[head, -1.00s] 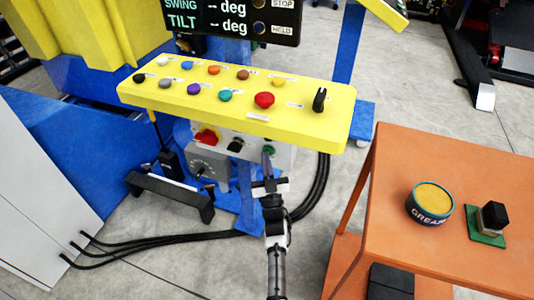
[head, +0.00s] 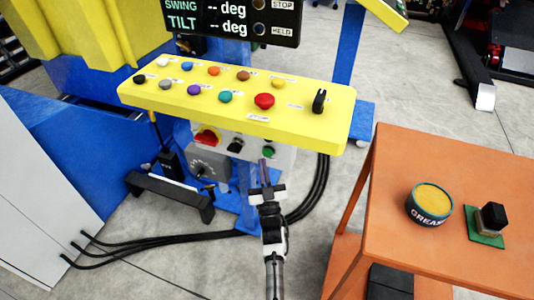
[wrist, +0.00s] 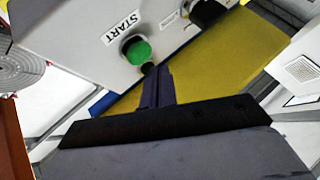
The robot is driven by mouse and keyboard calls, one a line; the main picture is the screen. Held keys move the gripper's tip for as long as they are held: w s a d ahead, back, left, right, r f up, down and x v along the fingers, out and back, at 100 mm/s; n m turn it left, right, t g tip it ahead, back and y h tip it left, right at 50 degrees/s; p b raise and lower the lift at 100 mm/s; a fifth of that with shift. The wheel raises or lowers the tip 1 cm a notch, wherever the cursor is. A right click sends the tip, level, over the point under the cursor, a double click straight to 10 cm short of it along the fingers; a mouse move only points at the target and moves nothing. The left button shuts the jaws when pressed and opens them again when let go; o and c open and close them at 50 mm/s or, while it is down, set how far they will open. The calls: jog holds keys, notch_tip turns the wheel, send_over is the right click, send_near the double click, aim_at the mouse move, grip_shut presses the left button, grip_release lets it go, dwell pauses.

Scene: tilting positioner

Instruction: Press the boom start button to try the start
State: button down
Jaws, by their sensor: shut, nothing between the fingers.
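The green start button (head: 268,152) is on the grey box under the yellow control panel. In the wrist view the green button (wrist: 137,52) sits beside a label reading START. My gripper (head: 264,166) is shut and empty, just below the button in the head view. In the wrist view its shut fingertips (wrist: 151,72) are close to the button's lower right edge. I cannot tell whether they touch it.
The yellow panel (head: 180,103) with several coloured buttons overhangs the box. A red rotary switch (head: 207,136) and a black knob (head: 235,146) are on the same box. Black cables hang at the right. An orange table (head: 460,165) holds a grease tin (head: 430,203).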

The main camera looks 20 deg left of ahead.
jog(key=shift+s, duration=2.15)
